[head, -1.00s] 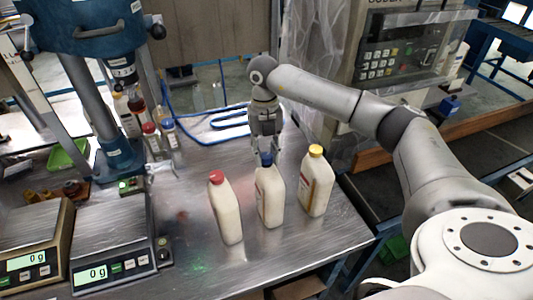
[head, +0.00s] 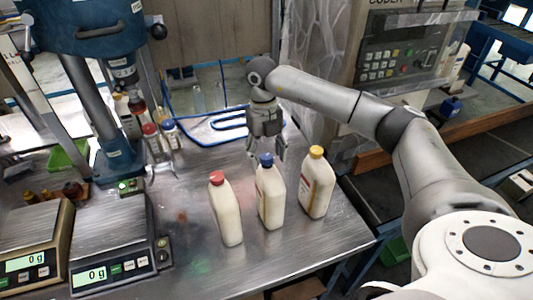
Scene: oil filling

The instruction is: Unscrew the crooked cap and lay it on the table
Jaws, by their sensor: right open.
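Three cream bottles stand upright in a row on the metal table (head: 290,255). The left bottle (head: 226,215) has a red cap (head: 216,178), the middle bottle (head: 270,200) a blue cap (head: 266,159), and the right bottle (head: 317,192) a yellow cap (head: 316,152). All three caps are on their bottles; which one sits crooked is too small to tell for sure. My right gripper (head: 267,153) is open and empty, pointing down just behind and above the blue cap. I cannot tell if it touches the cap. My left gripper is not in view.
Two scales (head: 113,244) stand at the left front. A blue drill press (head: 120,150) and several small bottles (head: 151,138) are behind them. A control cabinet (head: 405,55) is at the back right. The table front, right of the scales, is clear.

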